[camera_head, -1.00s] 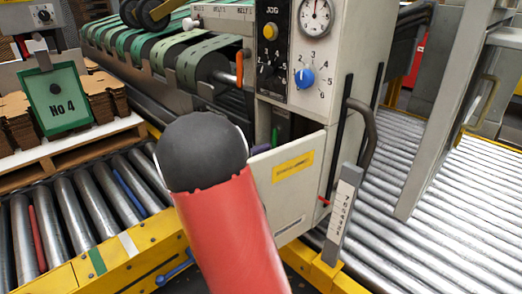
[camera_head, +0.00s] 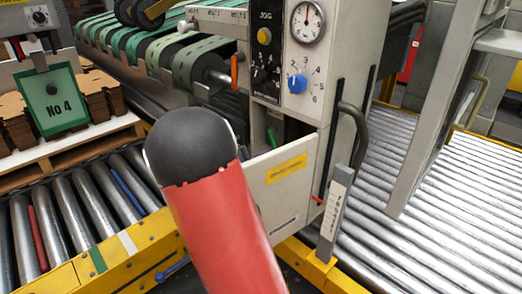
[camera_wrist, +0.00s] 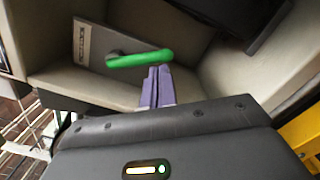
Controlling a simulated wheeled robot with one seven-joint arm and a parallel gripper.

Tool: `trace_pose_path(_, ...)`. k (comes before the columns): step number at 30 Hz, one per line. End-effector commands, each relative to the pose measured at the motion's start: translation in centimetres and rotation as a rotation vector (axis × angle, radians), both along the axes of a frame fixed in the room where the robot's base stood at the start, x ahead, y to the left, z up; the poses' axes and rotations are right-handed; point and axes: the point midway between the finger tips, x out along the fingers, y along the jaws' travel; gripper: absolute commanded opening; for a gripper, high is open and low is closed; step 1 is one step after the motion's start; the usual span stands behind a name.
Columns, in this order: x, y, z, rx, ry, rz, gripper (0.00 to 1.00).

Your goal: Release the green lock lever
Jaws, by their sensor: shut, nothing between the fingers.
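The green lock lever (camera_wrist: 140,58) lies roughly level across the wrist view, inside a pale recess. Its pivot end is at the left, on a grey plate with dark lettering (camera_wrist: 84,40). In the head view, a small green piece of it (camera_head: 272,138) shows in the machine's open compartment. My gripper (camera_wrist: 157,72) has purple fingers, shut together and empty. Their tips are just below the lever's right part in the wrist view. Whether they touch it I cannot tell. In the head view my arm hides the gripper.
A pale panel with a yellow label (camera_head: 286,170) stands in front of the compartment, close to my arm. A dark curved handle (camera_head: 359,130) is at its right. Roller conveyors (camera_head: 440,220) lie to the right and left. A dark block fills the wrist view's top right.

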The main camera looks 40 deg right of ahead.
Motion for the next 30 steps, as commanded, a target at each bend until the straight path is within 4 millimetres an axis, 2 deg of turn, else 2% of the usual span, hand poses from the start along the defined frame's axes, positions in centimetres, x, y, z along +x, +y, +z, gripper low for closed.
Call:
trace_pose_path(9,-1.7,-0.1,1.2,-0.024,0.295,0.000,0.00)
trace_pose_path(18,-2.5,-0.2,1.8,-0.040,0.510,0.000,0.00)
trace_pose_path(30,-2.7,-0.2,2.1,-0.041,0.522,0.000,0.00)
